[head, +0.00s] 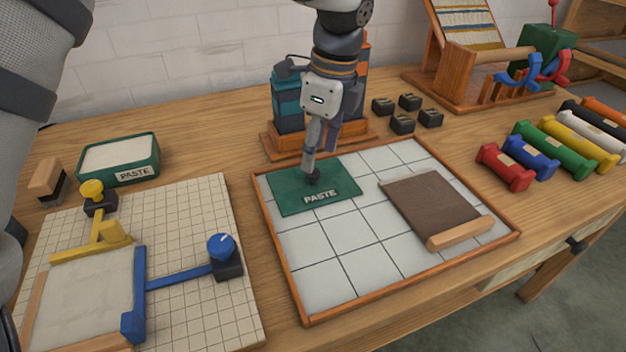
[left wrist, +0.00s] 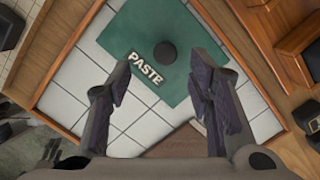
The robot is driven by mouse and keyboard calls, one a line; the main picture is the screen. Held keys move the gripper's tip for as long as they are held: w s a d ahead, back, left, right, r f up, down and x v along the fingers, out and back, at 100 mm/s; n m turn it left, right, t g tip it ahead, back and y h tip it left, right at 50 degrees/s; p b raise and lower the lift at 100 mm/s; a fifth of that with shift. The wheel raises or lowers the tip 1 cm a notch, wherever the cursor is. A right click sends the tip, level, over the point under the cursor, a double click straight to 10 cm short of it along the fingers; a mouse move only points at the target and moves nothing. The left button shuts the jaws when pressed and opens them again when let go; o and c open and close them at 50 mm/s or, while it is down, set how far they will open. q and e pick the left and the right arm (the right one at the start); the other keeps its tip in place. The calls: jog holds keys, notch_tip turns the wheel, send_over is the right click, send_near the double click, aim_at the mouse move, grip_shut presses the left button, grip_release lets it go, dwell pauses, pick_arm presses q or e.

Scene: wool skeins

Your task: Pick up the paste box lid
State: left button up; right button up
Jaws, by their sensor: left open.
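The paste box lid (head: 340,180) is a flat dark green plate with a dark round knob and the word PASTE. It lies flat on the white tiled board (head: 330,270), at its back left. My left gripper (head: 311,168) points down over the lid, right by the knob. In the left wrist view, the lid (left wrist: 185,32) lies ahead of my open left gripper (left wrist: 162,82), whose fingers are spread with nothing between them. The knob appears between and slightly beyond the fingertips. The open green paste box (head: 120,172) stands at the left, filled with white. My right gripper is not in view.
A brown slab with a wooden bar (head: 437,205) lies on the board's right. A gridded mat (head: 190,205) with yellow and blue clamps is at the left. A wooden rack (head: 270,140) stands behind the lid. Small black blocks (head: 402,124) and coloured skeins (head: 555,145) lie right.

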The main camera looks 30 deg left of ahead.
aim_at(314, 171)
pick_arm(q)
jog(key=f, duration=0.3)
jog(key=a+f, duration=0.1)
jog(key=f, duration=0.1)
jog(key=shift+w+f, duration=0.15)
jog(key=shift+w, duration=0.15)
grip_shut()
